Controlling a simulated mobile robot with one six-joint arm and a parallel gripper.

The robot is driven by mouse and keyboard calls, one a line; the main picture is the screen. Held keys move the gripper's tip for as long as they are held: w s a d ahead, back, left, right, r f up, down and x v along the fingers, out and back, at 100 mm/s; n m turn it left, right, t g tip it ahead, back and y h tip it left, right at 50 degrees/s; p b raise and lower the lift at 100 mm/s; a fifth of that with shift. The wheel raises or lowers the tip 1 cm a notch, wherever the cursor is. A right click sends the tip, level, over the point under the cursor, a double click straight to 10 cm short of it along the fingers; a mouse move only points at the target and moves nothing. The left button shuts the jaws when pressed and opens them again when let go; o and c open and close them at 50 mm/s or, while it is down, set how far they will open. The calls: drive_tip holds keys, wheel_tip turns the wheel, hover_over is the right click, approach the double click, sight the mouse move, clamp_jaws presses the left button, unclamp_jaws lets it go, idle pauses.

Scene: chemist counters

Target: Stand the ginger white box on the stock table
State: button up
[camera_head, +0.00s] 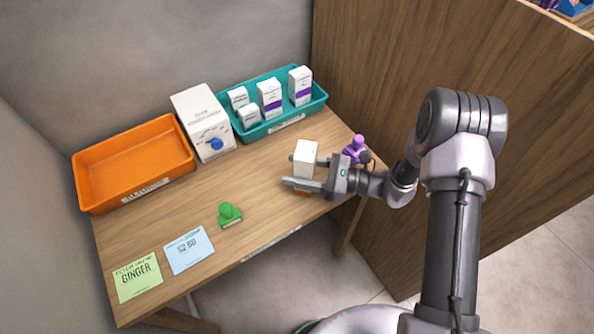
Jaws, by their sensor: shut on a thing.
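My gripper (299,172) is over the right part of the wooden table (190,205), its fingers pointing left. It is shut on a white box (306,152) with an orange part showing at its lower end. The box looks upright. The near finger hides its middle, and I cannot tell whether its base touches the table. No name can be read on it. A green card (138,276) reading GINGER lies at the table's front left corner.
A teal tray (287,121) holds several white boxes, some with purple bands. An orange tray (133,160), a white machine (203,120) with a blue knob, a blue card (189,250), a green stamp (229,214) and a purple stamp (354,148) stand around. The table's middle is clear.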

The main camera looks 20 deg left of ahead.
drive_tip(key=o, duration=1)
drive_tip(key=shift+f, duration=0.1)
drive_tip(key=o, duration=0.4)
drive_tip(key=shift+d+r, duration=0.25)
drive_tip(key=shift+d, duration=0.05)
drive_tip(key=d, duration=0.3)
drive_tip(key=d+p, duration=0.1)
drive_tip(key=d, duration=0.3)
drive_tip(key=w+d+p, duration=0.1)
drive_tip(key=d, duration=0.3)
drive_tip(key=shift+d, duration=0.2)
